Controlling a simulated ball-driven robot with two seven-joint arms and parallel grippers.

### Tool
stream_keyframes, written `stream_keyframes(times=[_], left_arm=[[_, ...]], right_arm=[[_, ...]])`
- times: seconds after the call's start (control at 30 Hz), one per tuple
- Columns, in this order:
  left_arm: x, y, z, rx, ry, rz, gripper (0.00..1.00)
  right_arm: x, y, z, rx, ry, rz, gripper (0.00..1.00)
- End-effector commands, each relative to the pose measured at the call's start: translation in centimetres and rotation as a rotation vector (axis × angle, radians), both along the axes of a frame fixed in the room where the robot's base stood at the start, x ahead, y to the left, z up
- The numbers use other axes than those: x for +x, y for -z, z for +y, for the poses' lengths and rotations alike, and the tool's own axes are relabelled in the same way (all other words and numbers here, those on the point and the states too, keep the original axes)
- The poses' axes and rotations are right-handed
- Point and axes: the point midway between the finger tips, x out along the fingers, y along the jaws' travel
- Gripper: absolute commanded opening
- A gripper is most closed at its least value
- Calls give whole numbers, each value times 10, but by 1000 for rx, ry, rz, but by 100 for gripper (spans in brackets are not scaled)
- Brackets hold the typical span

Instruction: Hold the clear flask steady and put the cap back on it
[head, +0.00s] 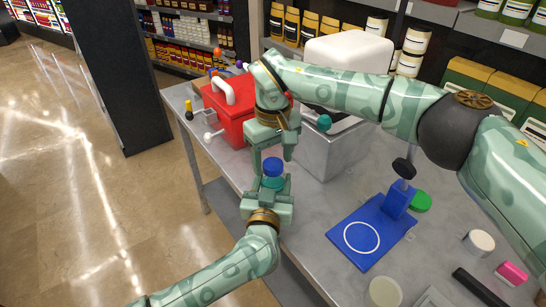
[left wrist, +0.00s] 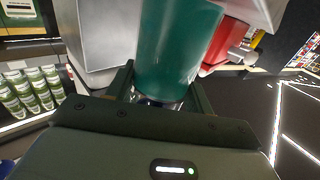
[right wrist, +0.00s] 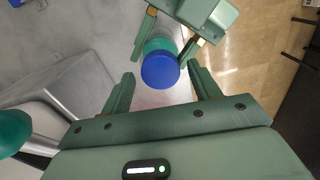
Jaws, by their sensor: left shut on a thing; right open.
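The flask (head: 273,182) looks teal and stands upright in my left gripper (head: 268,192), near the table's front left edge. My left gripper is shut on its body, which fills much of the left wrist view (left wrist: 176,50). The blue cap (head: 273,167) sits on top of the flask, and the right wrist view shows the cap (right wrist: 160,70) at the flask's end. I cannot tell how tightly it is seated. My right gripper (head: 273,155) points down just above the cap, open, with its fingers (right wrist: 162,86) apart on either side of it.
A red box (head: 228,108) with a white handle and a grey metal box (head: 330,150) stand behind. A blue stand (head: 370,232) with a white ring, a green disc (head: 421,201), a white jar (head: 479,242) and a pink block (head: 511,273) lie to the right. Floor is left.

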Motion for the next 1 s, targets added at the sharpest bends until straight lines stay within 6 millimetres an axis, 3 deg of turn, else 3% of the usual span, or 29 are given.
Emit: stream_keyframes(times=[0.3, 0.67, 0.77, 0.87, 1.0], left_arm=[[0, 1, 1, 0, -1, 1, 0], [0, 0, 1, 0, -1, 1, 0], [0, 0, 1, 0, -1, 1, 0], [0, 0, 1, 0, -1, 1, 0], [0, 0, 1, 0, -1, 1, 0]], right_arm=[[0, -39, 0, 0, -1, -2, 62], [0, -44, 0, 1, -1, -3, 59], [5, -56, -1, -8, -1, -30, 59], [5, -61, -1, -14, -182, -32, 59], [5, -66, -1, -22, -583, -29, 59]])
